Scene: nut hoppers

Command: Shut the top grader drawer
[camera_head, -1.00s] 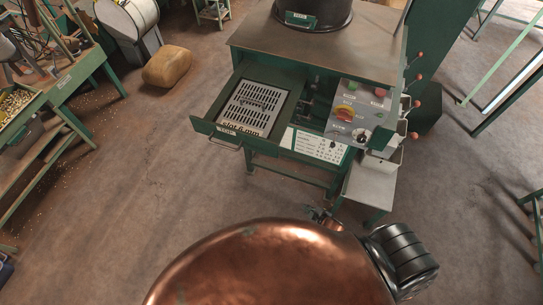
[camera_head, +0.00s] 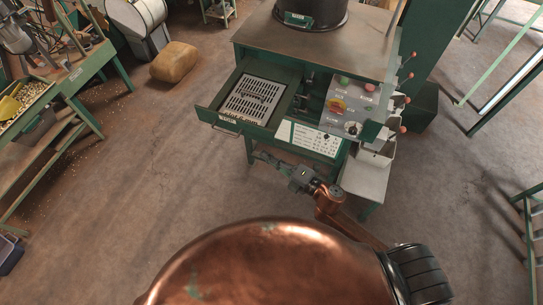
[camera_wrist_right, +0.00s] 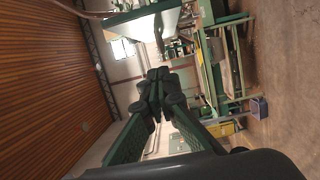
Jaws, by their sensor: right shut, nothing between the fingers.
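The top grader drawer (camera_head: 217,122) is pulled out of the green grader cabinet (camera_head: 315,54) toward the left front. It holds a slotted metal screen (camera_head: 258,100) and has a bar handle (camera_head: 226,131) on its front. My right gripper (camera_head: 262,155) is shut and empty. It is in front of the cabinet, to the right of and nearer than the drawer handle, apart from it. In the right wrist view its fingers (camera_wrist_right: 158,75) meet at the tips with nothing between them. My left gripper is not in view.
A control panel (camera_head: 352,108) with knobs sits right of the drawer. Grey bins (camera_head: 366,176) hang at the cabinet's right side. A tan sack (camera_head: 174,62) lies on the floor at the left. A green bench (camera_head: 66,92) stands far left.

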